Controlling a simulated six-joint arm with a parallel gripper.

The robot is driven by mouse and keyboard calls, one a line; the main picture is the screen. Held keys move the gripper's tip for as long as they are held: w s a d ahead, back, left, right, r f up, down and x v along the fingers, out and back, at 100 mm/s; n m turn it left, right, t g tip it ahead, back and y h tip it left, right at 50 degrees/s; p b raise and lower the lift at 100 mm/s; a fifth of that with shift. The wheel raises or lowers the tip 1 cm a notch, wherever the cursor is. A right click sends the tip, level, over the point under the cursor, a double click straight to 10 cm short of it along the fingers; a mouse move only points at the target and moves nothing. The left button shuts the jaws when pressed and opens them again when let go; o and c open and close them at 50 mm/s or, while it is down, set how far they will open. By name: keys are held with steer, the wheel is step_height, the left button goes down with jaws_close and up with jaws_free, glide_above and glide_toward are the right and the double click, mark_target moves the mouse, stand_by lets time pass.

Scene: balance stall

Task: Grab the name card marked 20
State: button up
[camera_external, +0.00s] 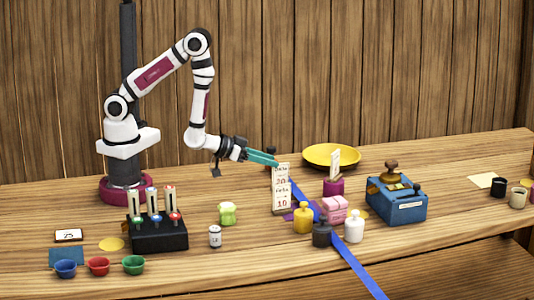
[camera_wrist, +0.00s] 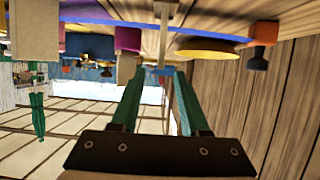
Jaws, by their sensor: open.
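A pale upright board (camera_external: 281,205) stands mid-table in the external view. It has writing with a 20 on its upper part (camera_external: 281,179) and a 10 lower down. I cannot tell whether these are separate cards. My gripper (camera_external: 267,158) has teal fingers just above and left of the board's top, pointing right. In the wrist view my gripper (camera_wrist: 160,72) is open, its fingers apart, and I see no card held between them. A magenta holder (camera_external: 333,187) with a pale card (camera_external: 335,163) stands right of the board; its marking is unreadable.
A card marked 25 (camera_external: 69,235) lies at the left. A yellow bowl (camera_external: 331,153) sits behind the holder, also in the wrist view (camera_wrist: 208,50). Weight-like bottles, pink blocks and a blue box (camera_external: 397,203) crowd the right. A blue strip crosses the table.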

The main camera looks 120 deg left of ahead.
mark_target(280, 177)
step_height(280, 177, down, 4)
steer(key=shift+w+a+r, duration=0.1)
steer(key=shift+r, duration=0.05)
steer(key=x, duration=0.7)
steer(key=shift+w+a, duration=0.1)
jaws_close()
